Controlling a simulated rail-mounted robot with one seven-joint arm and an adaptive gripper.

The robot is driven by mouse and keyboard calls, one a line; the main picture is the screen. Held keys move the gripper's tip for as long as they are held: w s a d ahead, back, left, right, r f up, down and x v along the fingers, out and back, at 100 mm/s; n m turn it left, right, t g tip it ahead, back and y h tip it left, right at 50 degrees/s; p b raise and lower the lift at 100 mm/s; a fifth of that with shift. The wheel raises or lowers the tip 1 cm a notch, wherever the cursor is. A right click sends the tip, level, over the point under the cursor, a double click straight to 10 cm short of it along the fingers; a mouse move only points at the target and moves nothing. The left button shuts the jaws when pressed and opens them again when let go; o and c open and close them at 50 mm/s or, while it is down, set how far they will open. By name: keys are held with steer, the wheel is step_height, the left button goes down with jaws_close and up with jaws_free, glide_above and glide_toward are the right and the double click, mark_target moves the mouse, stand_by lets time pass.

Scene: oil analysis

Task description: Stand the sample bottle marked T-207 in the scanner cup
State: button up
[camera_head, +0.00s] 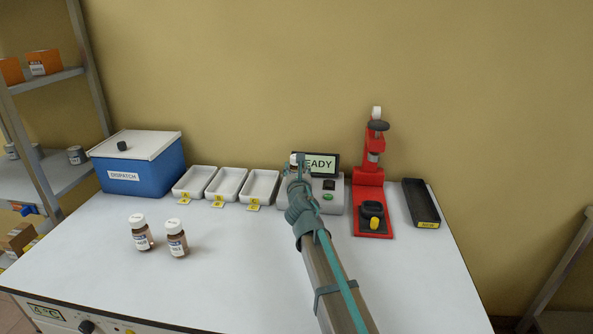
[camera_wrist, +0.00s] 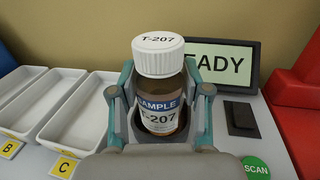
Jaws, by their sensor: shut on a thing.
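The sample bottle marked T-207 (camera_wrist: 158,88) is brown with a white cap and a blue-and-white label. It stands upright between the fingers of my gripper (camera_wrist: 160,105), which is shut on it. In the head view my gripper (camera_head: 296,178) is at the scanner (camera_head: 336,203), and the bottle's white cap (camera_head: 293,160) shows just beyond it. In the wrist view the dark round scanner cup (camera_wrist: 183,129) shows around the bottle's lower part. The bottle's base is hidden, so I cannot tell whether it rests on the cup floor. The scanner screen (camera_wrist: 223,64) reads READY.
Two other brown bottles (camera_head: 140,232) (camera_head: 177,238) stand at the front left. White trays A, B and C (camera_head: 227,183) and a blue DISPATCH box (camera_head: 142,170) are left of the scanner. A red device (camera_head: 368,178) and a black tray (camera_head: 421,203) stand right.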

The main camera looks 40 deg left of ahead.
steer(key=shift+f+b, duration=0.3)
steer(key=shift+f, duration=0.1)
steer(key=o, duration=1.2)
steer(key=shift+r, duration=0.15)
steer(key=shift+r+p, duration=0.4)
steer(key=v, duration=1.2)
steer(key=shift+f, duration=0.15)
